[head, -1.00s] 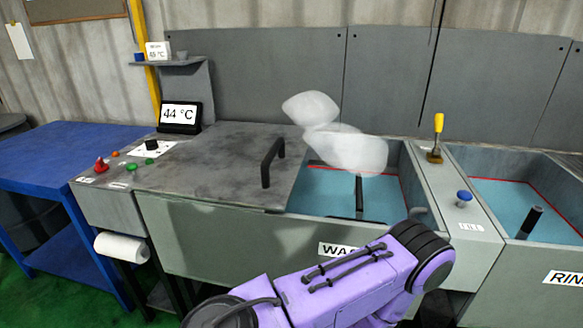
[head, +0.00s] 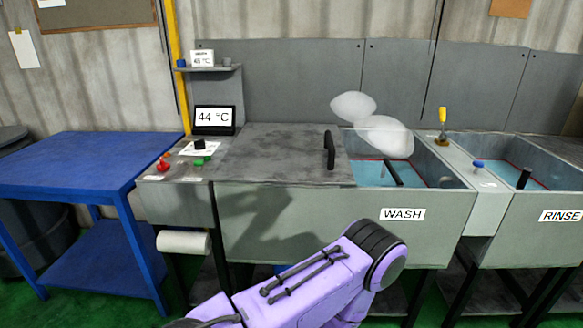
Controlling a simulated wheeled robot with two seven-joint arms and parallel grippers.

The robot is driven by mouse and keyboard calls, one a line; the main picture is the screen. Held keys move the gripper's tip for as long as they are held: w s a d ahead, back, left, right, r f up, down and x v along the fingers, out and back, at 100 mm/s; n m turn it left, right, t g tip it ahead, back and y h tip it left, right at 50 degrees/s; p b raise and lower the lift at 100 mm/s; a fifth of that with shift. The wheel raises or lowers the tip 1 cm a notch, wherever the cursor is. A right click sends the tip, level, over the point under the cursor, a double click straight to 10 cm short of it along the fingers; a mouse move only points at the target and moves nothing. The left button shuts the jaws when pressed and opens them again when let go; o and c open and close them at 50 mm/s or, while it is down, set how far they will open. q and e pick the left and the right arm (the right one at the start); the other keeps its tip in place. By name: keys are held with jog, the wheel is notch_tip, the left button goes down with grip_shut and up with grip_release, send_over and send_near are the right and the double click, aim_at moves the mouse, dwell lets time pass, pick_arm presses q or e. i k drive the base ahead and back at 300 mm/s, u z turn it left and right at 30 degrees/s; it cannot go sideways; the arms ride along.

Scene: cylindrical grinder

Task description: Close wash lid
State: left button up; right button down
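The wash lid (head: 275,153) is a flat grey sliding panel with a black upright handle (head: 329,150) near its right edge. It covers the left part of the wash tank (head: 300,222). The right part of the tank is open, showing blue water (head: 365,172) with a red line around it and a dark bar standing in it. White steam puffs hang over the opening. A purple arm of mine reaches up from the bottom in front of the tank. Neither gripper shows, and nothing is seen touching the lid handle.
A control panel with a red knob (head: 163,162) and a 44 °C display (head: 214,120) stands left of the lid. A blue table (head: 70,160) is at far left. The rinse tank (head: 545,205), a blue knob (head: 478,164) and a yellow-handled lever (head: 442,125) are at right.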

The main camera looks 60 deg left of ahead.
aim_at(261, 152)
jog(key=u, duration=1.7)
